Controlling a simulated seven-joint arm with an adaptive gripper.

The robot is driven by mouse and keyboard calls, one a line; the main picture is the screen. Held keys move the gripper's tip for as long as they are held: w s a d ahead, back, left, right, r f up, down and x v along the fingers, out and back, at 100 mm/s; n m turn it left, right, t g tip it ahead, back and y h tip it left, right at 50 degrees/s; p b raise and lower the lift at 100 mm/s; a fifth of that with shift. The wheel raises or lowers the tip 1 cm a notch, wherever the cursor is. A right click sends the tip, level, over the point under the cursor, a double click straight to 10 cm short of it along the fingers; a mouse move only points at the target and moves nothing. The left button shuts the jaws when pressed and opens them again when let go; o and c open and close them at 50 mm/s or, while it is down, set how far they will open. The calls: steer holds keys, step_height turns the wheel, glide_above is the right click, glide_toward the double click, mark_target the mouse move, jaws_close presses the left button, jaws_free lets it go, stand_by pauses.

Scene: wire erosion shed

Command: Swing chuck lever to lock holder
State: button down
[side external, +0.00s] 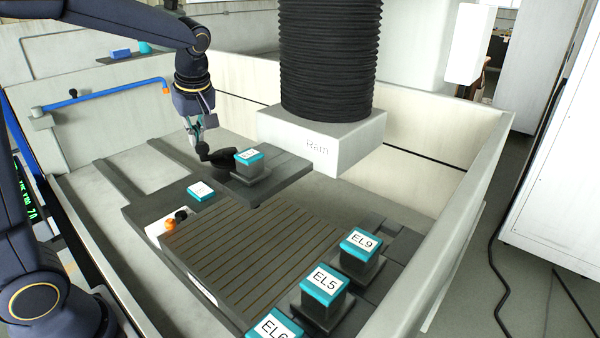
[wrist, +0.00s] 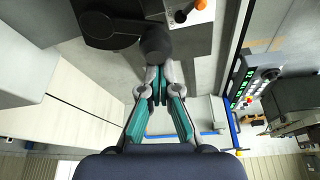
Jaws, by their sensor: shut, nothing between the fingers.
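The dark chuck (side external: 250,174) stands on a dark plate in the tank, with a teal-topped holder (side external: 249,156) seated in it. Its black lever (side external: 217,156) sticks out to the left and ends in a round knob. In the wrist view the lever's knob (wrist: 157,42) is at top centre, beside part of the round chuck base (wrist: 108,30). My gripper (side external: 196,146) points down at the knob end of the lever. In the wrist view its teal-padded fingers (wrist: 158,92) are shut and empty, with the tips right at the knob; I cannot tell whether they touch it.
The white Ram block (side external: 320,140) with black bellows hangs close to the right of the chuck. Teal blocks EL9 (side external: 360,242) and EL5 (side external: 324,283) stand at front right. A small teal block (side external: 201,191) lies nearer. Tank walls (side external: 440,160) surround the work.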

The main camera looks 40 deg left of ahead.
steer(key=shift+s+d+n, duration=0.2)
steer(key=shift+d+n, duration=0.15)
steer(key=shift+n, duration=0.35)
steer(key=shift+s+d, duration=0.2)
steer(key=shift+d, duration=0.05)
steer(key=shift+d, duration=0.15)
step_height(320, 180, up, 10)
steer(key=shift+a+f, duration=0.2)
steer(key=shift+a, duration=0.2)
stand_by(0.4)
